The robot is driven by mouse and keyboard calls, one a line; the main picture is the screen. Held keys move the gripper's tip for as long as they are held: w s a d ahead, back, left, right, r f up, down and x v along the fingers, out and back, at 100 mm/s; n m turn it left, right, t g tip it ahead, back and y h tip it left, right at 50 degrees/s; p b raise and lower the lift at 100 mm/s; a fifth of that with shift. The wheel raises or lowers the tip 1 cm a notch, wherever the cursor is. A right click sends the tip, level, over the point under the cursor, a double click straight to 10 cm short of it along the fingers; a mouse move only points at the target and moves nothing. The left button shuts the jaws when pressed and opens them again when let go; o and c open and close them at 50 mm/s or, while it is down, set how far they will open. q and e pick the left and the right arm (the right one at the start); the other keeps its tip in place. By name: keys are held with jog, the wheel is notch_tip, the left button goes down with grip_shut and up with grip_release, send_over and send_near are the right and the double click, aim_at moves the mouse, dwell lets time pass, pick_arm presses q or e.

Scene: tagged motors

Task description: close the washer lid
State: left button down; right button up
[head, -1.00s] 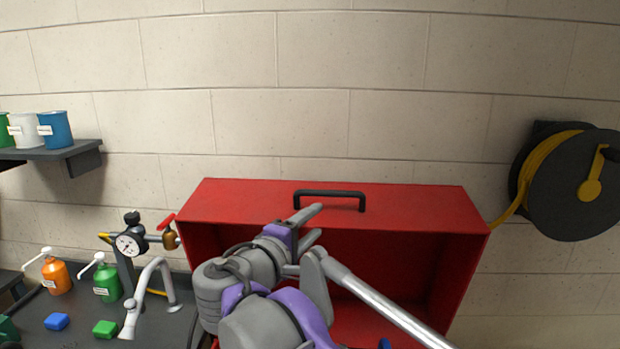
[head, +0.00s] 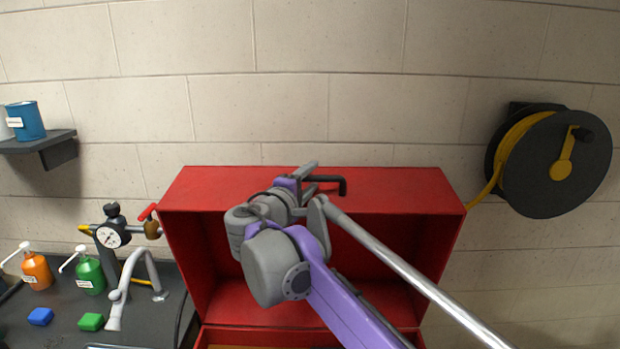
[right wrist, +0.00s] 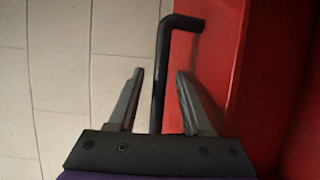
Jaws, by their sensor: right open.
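The red washer's lid (head: 400,195) stands raised, its hollow inside facing me. The washer's lower red body (head: 270,335) shows at the bottom of the head view. A black bar handle (head: 342,186) is on the lid; its left part is hidden behind my right gripper (head: 308,176). In the right wrist view, the open fingers of my right gripper (right wrist: 160,75) lie on either side of the handle (right wrist: 161,70), with gaps between; I see no grip on it. The red lid (right wrist: 230,60) fills the right of that view. My left gripper is not in view.
A black hose reel (head: 555,165) hangs on the wall at right. At left, a bench holds a faucet (head: 125,285), a pressure gauge (head: 112,235), pump bottles (head: 90,275) and small blocks (head: 91,321). A shelf (head: 45,143) with cans is on the far left wall.

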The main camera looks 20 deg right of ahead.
grip_shut()
dwell(1.4)
